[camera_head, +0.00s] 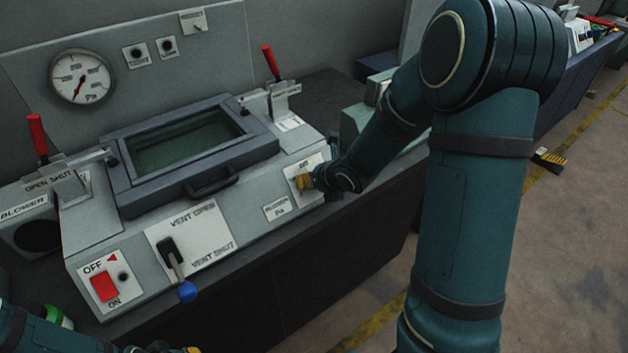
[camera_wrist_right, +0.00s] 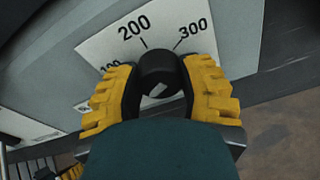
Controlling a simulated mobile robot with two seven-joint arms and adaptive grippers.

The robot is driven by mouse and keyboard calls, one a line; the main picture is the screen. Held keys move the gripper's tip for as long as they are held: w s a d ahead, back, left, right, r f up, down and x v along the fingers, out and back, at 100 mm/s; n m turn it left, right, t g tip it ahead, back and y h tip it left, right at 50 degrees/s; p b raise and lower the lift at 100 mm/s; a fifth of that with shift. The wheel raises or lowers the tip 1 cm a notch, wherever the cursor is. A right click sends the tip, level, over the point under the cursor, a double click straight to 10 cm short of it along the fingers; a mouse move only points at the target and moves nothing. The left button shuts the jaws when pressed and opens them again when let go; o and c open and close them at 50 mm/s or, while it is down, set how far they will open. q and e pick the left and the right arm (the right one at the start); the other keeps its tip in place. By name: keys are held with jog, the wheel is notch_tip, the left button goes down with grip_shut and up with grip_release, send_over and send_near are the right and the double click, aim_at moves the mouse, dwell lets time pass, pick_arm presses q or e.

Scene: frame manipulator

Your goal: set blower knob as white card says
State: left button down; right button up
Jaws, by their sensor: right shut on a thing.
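The black blower knob (camera_wrist_right: 158,68) sits on a white dial plate (camera_wrist_right: 105,45) marked 200 and 300, with a lower number partly hidden. My right gripper (camera_wrist_right: 160,85) is shut on the knob, yellow pads on both sides. A pale mark shows on the knob, but its pointing direction is unclear. In the head view my right gripper (camera_head: 305,181) reaches the dial plate (camera_head: 314,167) at the panel's right end. A small white card (camera_head: 277,208) beside it seems to read "BLOWER" and "Pa"; any number is unreadable. My left gripper (camera_head: 172,350) is mostly cut off at the bottom edge.
A round Pa gauge (camera_head: 81,77) hangs on the back panel. The machine has a window hatch (camera_head: 187,142), red-handled clamps (camera_head: 38,136) (camera_head: 271,65), a blue-tipped vent lever (camera_head: 178,270) and a red OFF/ON switch (camera_head: 104,287). Floor at right is mostly clear.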

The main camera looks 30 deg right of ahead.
jog(key=m, duration=0.2)
jog(key=shift+m+y, duration=0.3)
jog(key=shift+m, duration=0.1)
jog(key=m, duration=0.4)
jog(key=shift+y, duration=0.3)
jog(key=m, duration=0.4)
jog(key=shift+m+t, duration=0.3)
jog(key=m, duration=0.5)
jog(key=shift+y, duration=0.4)
jog(key=m+t, duration=0.1)
jog(key=m, duration=0.3)
jog(key=shift+m, duration=0.4)
jog(key=m, duration=0.4)
jog(key=shift+m+t+b, duration=0.3)
jog(key=shift+m+b, duration=0.05)
jog(key=shift+m, duration=0.05)
jog(key=m+h, duration=0.1)
jog(key=m, duration=0.3)
jog(key=shift+m+b, duration=0.3)
jog(key=shift+m+t+h, duration=0.3)
jog(key=shift+m+t, duration=0.1)
jog(key=shift+m, duration=1.6)
